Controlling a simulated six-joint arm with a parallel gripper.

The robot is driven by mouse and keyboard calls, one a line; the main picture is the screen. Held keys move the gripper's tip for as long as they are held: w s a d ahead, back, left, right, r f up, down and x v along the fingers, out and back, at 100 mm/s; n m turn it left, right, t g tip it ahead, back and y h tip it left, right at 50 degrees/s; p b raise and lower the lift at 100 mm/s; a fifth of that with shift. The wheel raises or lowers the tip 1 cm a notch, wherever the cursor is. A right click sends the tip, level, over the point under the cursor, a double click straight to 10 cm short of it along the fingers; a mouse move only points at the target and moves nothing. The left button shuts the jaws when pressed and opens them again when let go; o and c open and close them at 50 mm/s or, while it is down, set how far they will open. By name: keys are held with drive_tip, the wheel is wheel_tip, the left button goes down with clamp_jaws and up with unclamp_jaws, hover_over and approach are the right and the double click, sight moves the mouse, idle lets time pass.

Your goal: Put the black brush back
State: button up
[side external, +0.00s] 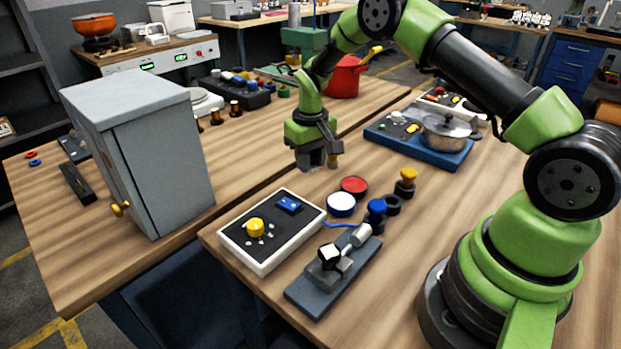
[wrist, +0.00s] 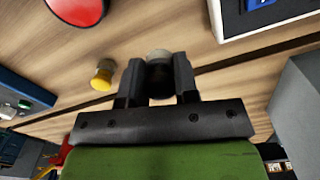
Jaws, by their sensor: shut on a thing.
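My gripper (side external: 317,165) is above the wooden bench, behind the red and white-topped discs. In the wrist view my gripper (wrist: 157,85) has both fingers closed on a dark round thing, which looks like the black brush (wrist: 159,78). A pale end of it shows beyond the fingertips. In the side view the fingers hide most of it, and I cannot make out its shape there.
A red disc (side external: 354,185), a blue-rimmed white disc (side external: 341,204) and a yellow-topped knob (side external: 407,176) stand in front. A white-edged tray (side external: 258,262), a clamp fixture (side external: 331,277), a grey cabinet (side external: 150,160) and a blue tray with a pot (side external: 445,135) surround the spot.

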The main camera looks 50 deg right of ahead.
sight(311, 188)
drive_tip(key=shift+f, duration=2.35)
drive_tip(key=shift+f, duration=0.15)
drive_tip(key=o, duration=0.9)
